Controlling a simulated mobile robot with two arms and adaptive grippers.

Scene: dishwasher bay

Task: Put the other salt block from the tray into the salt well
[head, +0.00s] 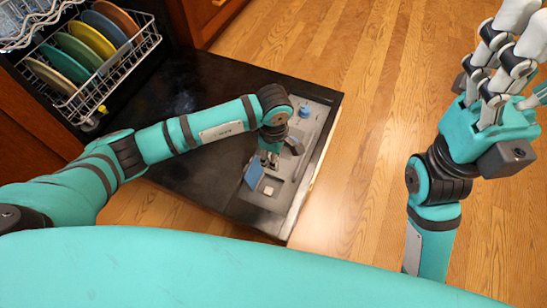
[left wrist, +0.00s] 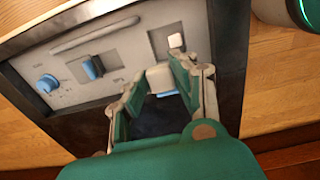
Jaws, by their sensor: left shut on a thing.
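My left gripper (head: 268,158) is low over the grey panel (head: 269,203) of the open dishwasher door. In the left wrist view the fingers of this gripper (left wrist: 159,72) are shut on a pale salt block (left wrist: 159,78). Another small white block (left wrist: 176,40) lies in a square recess of the panel, just beyond the held one; it also shows in the head view (head: 269,190). I cannot tell for sure whether that recess is the salt well or the tray. A blue flap (head: 254,173) stands up beside the gripper. My right gripper (head: 505,65) is raised at the right, its fingertips cut off.
A blue knob (head: 305,112) sits at the panel's far end. A blue latch (left wrist: 92,67) sits in a slot between knob and recess. A rack with several coloured plates (head: 92,40) is at upper left. Wood floor (head: 370,150) right of the door is clear.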

